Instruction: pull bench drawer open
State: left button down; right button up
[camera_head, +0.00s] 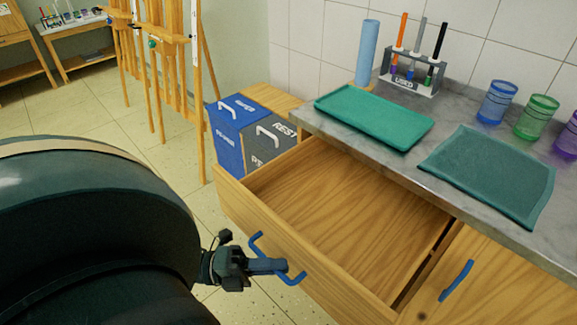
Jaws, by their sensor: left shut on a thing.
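The wooden bench drawer (345,215) stands pulled out from under the grey countertop, and its inside looks empty. Its blue handle (256,243) is on the front panel. My left gripper (268,266) is shut on this blue handle, with my dark arm coming in from the left. My arm covers the lower left of the view. My right gripper is not in view.
The grey countertop (466,209) holds a green tray (372,117), a folded teal cloth (487,174), a marker rack (411,72) and coloured cups (497,102). Blue and grey bins (231,124) stand beyond the drawer. Wooden easels (190,90) stand behind. A second blue handle (456,281) is at right.

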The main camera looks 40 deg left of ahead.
pick_arm(q)
jog(key=shift+s+a, duration=0.1)
jog(key=shift+s, duration=1.05)
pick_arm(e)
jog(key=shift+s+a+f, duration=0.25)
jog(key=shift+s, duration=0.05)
pick_arm(q)
jog(key=c, duration=1.5)
grip_release()
jog(key=v, duration=1.3)
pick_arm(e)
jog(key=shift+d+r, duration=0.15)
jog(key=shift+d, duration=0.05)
pick_arm(q)
jog(key=shift+f, duration=0.1)
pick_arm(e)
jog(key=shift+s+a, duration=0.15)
